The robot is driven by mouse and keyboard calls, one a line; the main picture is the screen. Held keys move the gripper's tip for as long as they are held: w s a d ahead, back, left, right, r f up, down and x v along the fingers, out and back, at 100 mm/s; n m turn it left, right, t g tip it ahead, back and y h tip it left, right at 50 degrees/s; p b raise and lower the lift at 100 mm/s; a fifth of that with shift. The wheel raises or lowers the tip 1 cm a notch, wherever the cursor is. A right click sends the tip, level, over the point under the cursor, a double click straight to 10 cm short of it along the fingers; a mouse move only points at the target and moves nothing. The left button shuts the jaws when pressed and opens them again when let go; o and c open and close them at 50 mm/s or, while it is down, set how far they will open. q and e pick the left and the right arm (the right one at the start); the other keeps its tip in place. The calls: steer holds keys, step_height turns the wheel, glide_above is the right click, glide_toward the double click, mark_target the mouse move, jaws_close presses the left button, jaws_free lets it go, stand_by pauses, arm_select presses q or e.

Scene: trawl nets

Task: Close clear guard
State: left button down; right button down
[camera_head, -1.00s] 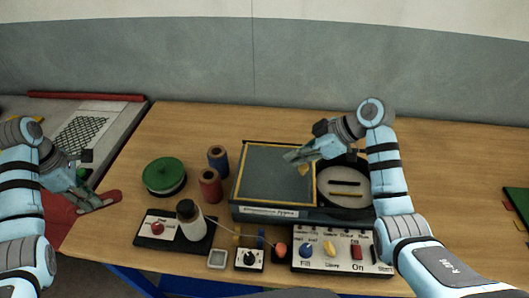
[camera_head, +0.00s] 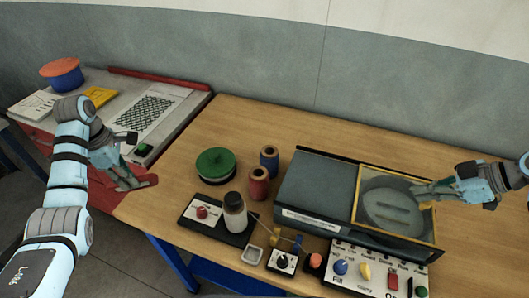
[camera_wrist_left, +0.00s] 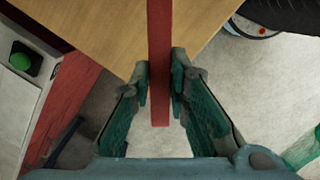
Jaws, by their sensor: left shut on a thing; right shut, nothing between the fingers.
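The clear guard (camera_head: 395,208) has a yellow frame and lies over the right part of the dark grey machine (camera_head: 312,188). A pale round well shows through it. My right gripper (camera_head: 420,192) is shut with nothing between its fingers, at the guard's right side; I cannot tell if it touches the frame. My left gripper (camera_head: 132,182) is at the left end of the wooden table, shut on a red bar (camera_head: 148,182). In the left wrist view the red bar (camera_wrist_left: 159,60) runs between the two fingers (camera_wrist_left: 159,85).
A control panel (camera_head: 375,268) with knobs stands in front of the machine. A grey bench (camera_head: 175,118) adjoins at left. The table behind the machine is clear.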

arm_select(q)
steer(key=shift+f, duration=0.2)
arm_select(e)
steer(key=shift+s+d, duration=0.2)
steer(key=shift+d, duration=0.45)
arm_select(q)
steer(key=shift+w+a+f, duration=0.1)
steer(key=shift+a, duration=0.1)
